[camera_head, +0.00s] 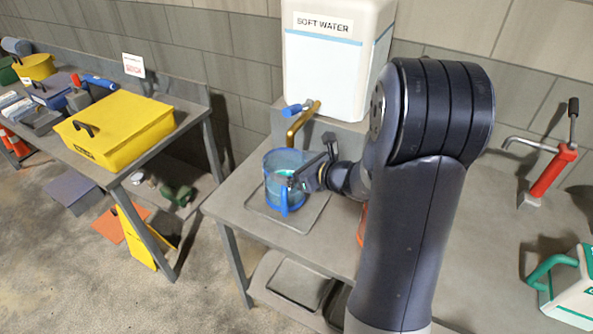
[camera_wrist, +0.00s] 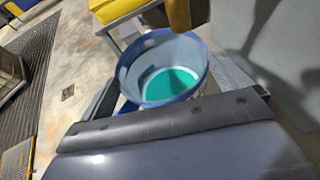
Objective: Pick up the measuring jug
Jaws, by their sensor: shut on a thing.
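The measuring jug (camera_head: 284,185) is clear blue with a blue handle and a green-teal inside bottom. In the head view it stands upright at the grey tray on the bench, below the brass tap. My gripper (camera_head: 308,176) reaches it from the right and is shut on it; the exact finger contact is partly hidden. In the wrist view the jug (camera_wrist: 163,70) opens toward the camera between my fingers, with its rim close under the tap. I cannot tell whether its base touches the tray.
A white tank (camera_head: 335,70) marked SOFT WATER stands behind, with a brass tap (camera_head: 303,118) over the jug. The tray (camera_head: 262,205) lies beneath. A red pump (camera_head: 548,175) and a white-green can (camera_head: 570,290) stand right. A yellow box (camera_head: 115,130) is on the left bench.

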